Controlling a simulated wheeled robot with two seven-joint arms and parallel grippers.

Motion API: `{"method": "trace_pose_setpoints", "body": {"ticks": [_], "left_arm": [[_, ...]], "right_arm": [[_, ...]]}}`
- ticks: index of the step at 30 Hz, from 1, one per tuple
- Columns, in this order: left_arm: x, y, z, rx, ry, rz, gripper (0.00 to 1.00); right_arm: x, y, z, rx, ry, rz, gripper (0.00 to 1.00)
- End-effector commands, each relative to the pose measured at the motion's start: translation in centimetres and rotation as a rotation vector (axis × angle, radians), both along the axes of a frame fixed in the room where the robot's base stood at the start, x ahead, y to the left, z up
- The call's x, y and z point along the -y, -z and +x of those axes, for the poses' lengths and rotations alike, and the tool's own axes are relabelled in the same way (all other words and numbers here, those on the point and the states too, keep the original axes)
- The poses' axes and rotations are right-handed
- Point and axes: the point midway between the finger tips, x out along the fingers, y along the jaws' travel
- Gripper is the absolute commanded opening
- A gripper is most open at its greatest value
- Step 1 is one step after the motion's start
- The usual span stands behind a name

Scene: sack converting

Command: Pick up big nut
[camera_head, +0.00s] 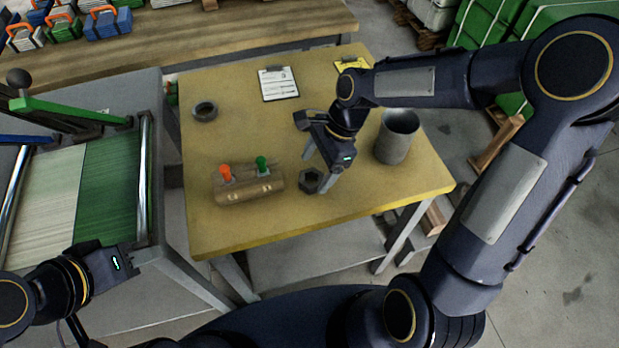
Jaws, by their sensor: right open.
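The big nut (311,181) is a dark hexagonal ring lying on the yellow-topped table (235,232), near its front edge. My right gripper (314,174) reaches down over the table, with its fingers apart close around the nut. One fingertip is beside the nut's right side and the other is behind it; I cannot tell whether either touches it. The nut appears to rest on the tabletop. My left gripper (150,256) is at the lower left, away from the table, beside the grey machine; its jaw opening cannot be made out.
A wooden block (232,193) with orange and green knobs lies left of the nut. A grey cup (394,150) stands to the right. A dark ring (204,111) and a clipboard (267,87) lie farther back. The machine (173,282) with green-and-white fabric stands at left.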

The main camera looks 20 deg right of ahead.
Motion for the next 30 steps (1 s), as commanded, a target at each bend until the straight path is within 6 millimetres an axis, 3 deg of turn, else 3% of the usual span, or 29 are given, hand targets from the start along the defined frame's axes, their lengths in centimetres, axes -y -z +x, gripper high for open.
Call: {"method": "trace_pose_setpoints", "body": {"ticks": [6,14,27,30], "left_arm": [[0.0,0.2,0.0,0.0,0.0,0.0,0.36],[0.0,0.2,0.0,0.0,0.0,0.0,0.36],[0.0,0.2,0.0,0.0,0.0,0.0,0.36],[0.0,0.2,0.0,0.0,0.0,0.0,0.36]], "right_arm": [[-0.8,2.5,-0.2,-0.001,0.0,0.0,0.75],[-0.9,2.6,-0.2,0.001,-0.001,0.0,0.74],[-0.9,2.6,-0.2,0.001,-0.001,0.0,0.17],[-0.9,2.5,-0.2,0.002,0.0,0.0,0.17]]}}
